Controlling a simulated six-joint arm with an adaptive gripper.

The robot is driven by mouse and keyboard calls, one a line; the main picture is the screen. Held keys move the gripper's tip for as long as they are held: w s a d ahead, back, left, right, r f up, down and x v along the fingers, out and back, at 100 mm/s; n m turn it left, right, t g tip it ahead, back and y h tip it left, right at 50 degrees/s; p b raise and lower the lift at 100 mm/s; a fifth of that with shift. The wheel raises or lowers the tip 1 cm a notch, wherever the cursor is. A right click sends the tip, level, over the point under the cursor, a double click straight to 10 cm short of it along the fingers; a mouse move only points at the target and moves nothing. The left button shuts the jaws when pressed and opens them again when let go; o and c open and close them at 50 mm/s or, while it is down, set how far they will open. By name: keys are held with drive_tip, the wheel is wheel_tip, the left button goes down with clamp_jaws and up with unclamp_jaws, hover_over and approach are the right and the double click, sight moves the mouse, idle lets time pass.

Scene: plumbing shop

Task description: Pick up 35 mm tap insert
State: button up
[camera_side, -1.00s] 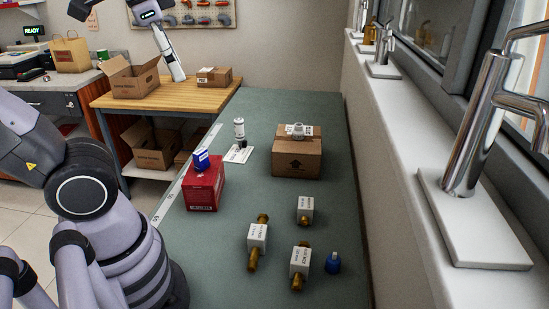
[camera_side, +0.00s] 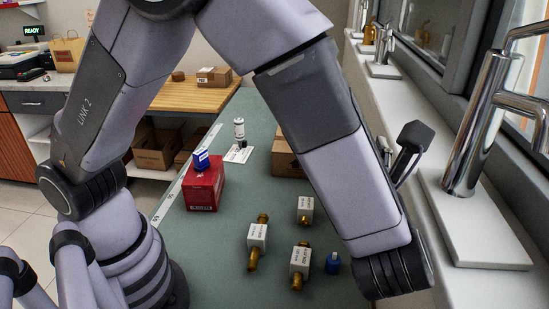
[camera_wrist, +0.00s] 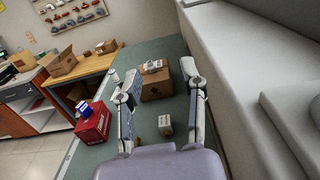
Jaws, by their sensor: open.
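My gripper (camera_wrist: 161,74) shows in the wrist view with its two fingers wide apart and nothing between them. In the side view it cannot be made out. I cannot read which part is the 35 mm tap insert. A small blue part (camera_side: 333,263) stands on the green bench beside the brass fittings in the side view. Another blue part with a white label (camera_side: 201,160) sits on a red box (camera_side: 203,188); it also shows in the wrist view (camera_wrist: 86,109). A pale labelled part (camera_wrist: 152,66) sits on a cardboard box (camera_wrist: 156,88) beyond the fingers.
A white cylinder (camera_side: 239,130) stands behind on a white card. The windowsill (camera_side: 440,215) with chrome taps borders the bench on the right.

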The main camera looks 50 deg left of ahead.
approach(335, 257)
drive_tip(key=x, duration=0.3)
drive_tip(key=shift+r, duration=0.3)
drive_tip(key=shift+w+a+f, duration=0.2)
drive_tip(key=shift+f, duration=0.05)
drive_tip(key=x, duration=0.7)
clamp_jaws()
